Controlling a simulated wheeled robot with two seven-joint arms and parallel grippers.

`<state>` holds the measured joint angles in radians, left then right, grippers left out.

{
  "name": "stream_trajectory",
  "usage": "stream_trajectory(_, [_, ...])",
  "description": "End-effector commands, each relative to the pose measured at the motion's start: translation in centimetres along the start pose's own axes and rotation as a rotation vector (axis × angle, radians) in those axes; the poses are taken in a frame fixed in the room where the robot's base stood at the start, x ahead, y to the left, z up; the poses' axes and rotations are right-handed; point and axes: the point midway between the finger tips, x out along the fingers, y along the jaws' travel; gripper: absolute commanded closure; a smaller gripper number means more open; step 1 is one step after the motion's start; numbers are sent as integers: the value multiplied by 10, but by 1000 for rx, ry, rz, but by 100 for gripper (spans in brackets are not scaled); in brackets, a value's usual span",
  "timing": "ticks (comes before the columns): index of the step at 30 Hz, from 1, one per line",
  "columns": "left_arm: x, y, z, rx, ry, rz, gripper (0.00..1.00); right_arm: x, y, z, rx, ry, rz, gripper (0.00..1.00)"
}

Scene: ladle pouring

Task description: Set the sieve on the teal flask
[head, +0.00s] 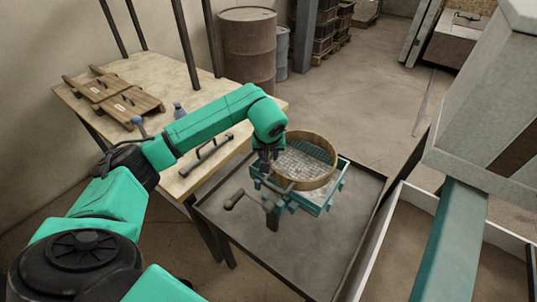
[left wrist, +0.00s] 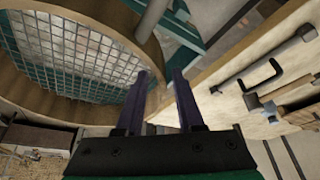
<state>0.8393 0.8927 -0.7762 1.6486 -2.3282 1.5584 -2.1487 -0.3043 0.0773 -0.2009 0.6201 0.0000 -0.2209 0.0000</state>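The sieve (head: 322,181), a round wooden hoop with a wire mesh floor, rests over the teal flask (head: 322,205). The flask is a teal frame standing on the dark tray-topped table (head: 258,262). Teal parts show under and through the mesh. My left gripper (head: 268,156) is at the sieve's left rim. In the left wrist view the sieve (left wrist: 75,50) fills the upper left. There the two dark fingers of my left gripper (left wrist: 161,72) stand apart beside the hoop, with nothing visibly clamped between them. My right gripper is not in view.
A wooden workbench (head: 165,75) with planked boards (head: 130,103) and a dark handled bar (head: 207,157) stands at the left. A grey box on a teal post (head: 455,240) stands at the right, above a white-edged bin (head: 372,250). The tray's front is clear.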

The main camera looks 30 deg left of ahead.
Motion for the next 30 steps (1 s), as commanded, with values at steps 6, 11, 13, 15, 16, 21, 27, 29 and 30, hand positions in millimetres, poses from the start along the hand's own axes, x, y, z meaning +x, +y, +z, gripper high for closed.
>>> stream_trajectory(6, [-4, 0, -2, 0, 0, 1, 63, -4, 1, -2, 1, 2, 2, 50])
stream_trajectory(11, [-28, 0, -2, 0, 7, 3, 63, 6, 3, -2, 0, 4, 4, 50])
stream_trajectory(13, [-48, 1, -2, 0, 8, 4, 63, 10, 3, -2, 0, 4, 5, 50])
stream_trajectory(15, [-68, 1, -2, 0, 8, 4, 63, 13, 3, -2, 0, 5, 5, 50])
stream_trajectory(16, [-76, 1, -2, -1, 7, 5, 63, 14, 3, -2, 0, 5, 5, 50])
stream_trajectory(21, [-112, 1, -1, -1, 3, 2, 63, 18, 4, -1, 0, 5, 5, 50])
stream_trajectory(27, [-123, 0, -1, 0, -1, 0, 63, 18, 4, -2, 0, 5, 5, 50])
stream_trajectory(29, [-123, 0, -1, 0, -1, 0, 63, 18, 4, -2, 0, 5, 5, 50])
stream_trajectory(30, [-123, 0, -1, 0, -1, 0, 63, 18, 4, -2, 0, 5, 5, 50])
